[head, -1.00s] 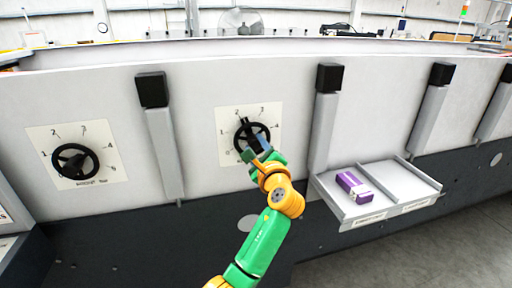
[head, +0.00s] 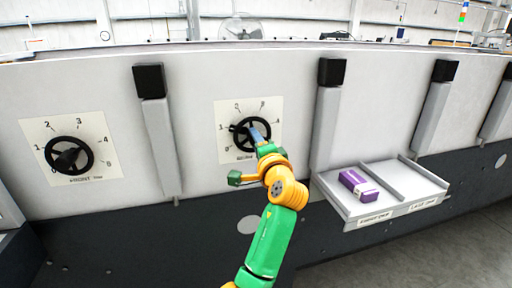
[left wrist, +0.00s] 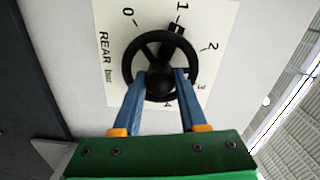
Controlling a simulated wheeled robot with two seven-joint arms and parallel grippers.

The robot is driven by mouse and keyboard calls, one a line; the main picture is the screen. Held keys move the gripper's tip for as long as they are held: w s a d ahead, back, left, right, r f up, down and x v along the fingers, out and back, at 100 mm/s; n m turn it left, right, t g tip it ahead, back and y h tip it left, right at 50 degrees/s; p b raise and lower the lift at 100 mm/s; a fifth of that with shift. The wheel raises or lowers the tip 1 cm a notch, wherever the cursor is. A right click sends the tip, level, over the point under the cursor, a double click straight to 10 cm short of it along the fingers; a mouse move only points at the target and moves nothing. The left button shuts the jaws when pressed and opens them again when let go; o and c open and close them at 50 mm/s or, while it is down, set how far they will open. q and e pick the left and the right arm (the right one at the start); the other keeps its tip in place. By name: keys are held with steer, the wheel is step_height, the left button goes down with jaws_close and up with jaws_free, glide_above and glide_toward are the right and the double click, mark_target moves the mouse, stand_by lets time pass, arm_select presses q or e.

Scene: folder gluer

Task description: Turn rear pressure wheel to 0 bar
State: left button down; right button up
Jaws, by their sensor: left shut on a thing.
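The rear pressure wheel (head: 240,146) is a black spoked handwheel on a white dial plate numbered from 0 upward, labelled REAR bar in the left wrist view. In that view, the wheel (left wrist: 128,60) has a small black pointer block (left wrist: 177,28) on its rim, lined up about with the 1. My left gripper (head: 257,133) is at the wheel. In the left wrist view its two blue fingers (left wrist: 160,77) reach over the lower rim, on either side of the hub area, shut on the wheel. The exact contact is partly hidden. My right gripper is not in view.
A similar front wheel (head: 84,154) sits on its own dial at left. Grey posts (head: 160,145) (head: 325,125) stand out from the panel on both sides of the rear dial.

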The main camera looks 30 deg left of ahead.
arm_select(q)
steer(key=n+b, duration=0.3)
steer(key=n, duration=0.2)
steer(key=shift+f, duration=0.2)
steer(key=n+b, duration=0.2)
steer(key=n, duration=0.3)
steer(key=shift+r, duration=0.15)
steer(key=shift+n, duration=0.3)
steer(key=shift+c, duration=2.2)
jaws_free()
steer(key=b+v, duration=0.3)
steer(key=v, duration=0.4)
